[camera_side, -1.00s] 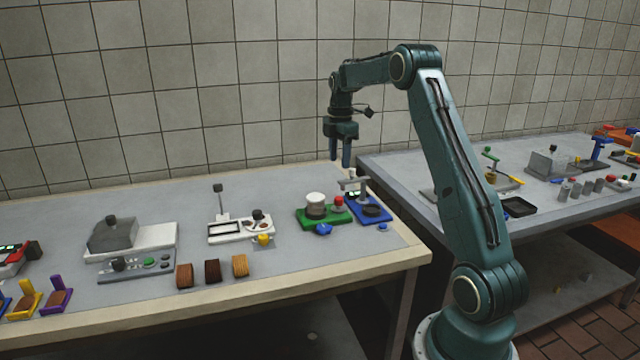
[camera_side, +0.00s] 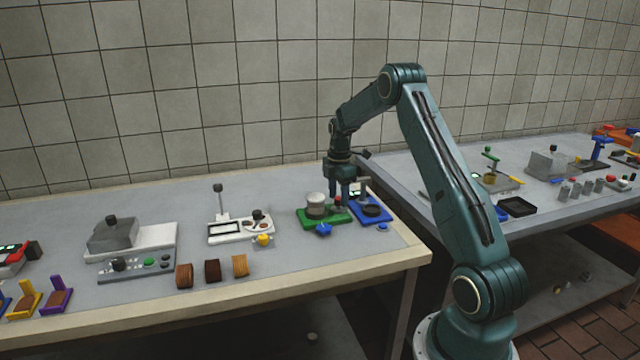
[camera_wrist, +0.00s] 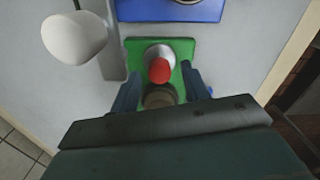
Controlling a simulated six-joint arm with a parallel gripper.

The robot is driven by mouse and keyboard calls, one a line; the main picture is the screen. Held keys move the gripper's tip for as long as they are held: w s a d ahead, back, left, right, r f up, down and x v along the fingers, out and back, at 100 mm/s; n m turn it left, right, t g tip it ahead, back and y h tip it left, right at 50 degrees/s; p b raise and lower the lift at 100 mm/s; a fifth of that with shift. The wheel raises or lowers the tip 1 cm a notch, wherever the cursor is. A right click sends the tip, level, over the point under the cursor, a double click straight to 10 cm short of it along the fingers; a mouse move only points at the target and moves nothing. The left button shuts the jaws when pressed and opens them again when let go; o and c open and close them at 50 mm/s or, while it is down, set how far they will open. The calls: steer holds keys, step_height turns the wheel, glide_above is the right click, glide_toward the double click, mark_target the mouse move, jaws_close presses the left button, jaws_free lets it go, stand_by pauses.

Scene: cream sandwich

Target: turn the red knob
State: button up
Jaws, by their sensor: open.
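The red knob (camera_wrist: 160,70) sits on a grey round base on the green plate (camera_wrist: 132,47), seen from above in the wrist view. My gripper (camera_wrist: 162,84) is open there, with one finger on each side of the knob and a gap to each. In the side view my gripper (camera_side: 346,203) is lowered over the right end of the green plate (camera_side: 309,220), and its fingers mostly hide the knob.
A blue device (camera_side: 385,212) stands close on the right; the wrist view shows its blue base (camera_wrist: 150,10). A blue knob (camera_side: 323,229) is at the green plate's front. A white machine (camera_side: 225,232) stands left, with bare table between.

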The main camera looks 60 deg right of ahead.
steer(key=shift+f, duration=0.1)
steer(key=shift+c, duration=0.5)
steer(key=c, duration=0.9)
steer(key=shift+m, duration=0.4)
steer(key=m, duration=0.3)
steer(key=shift+d+m, duration=0.1)
steer(key=shift+m, duration=1.9)
steer(key=o, duration=1)
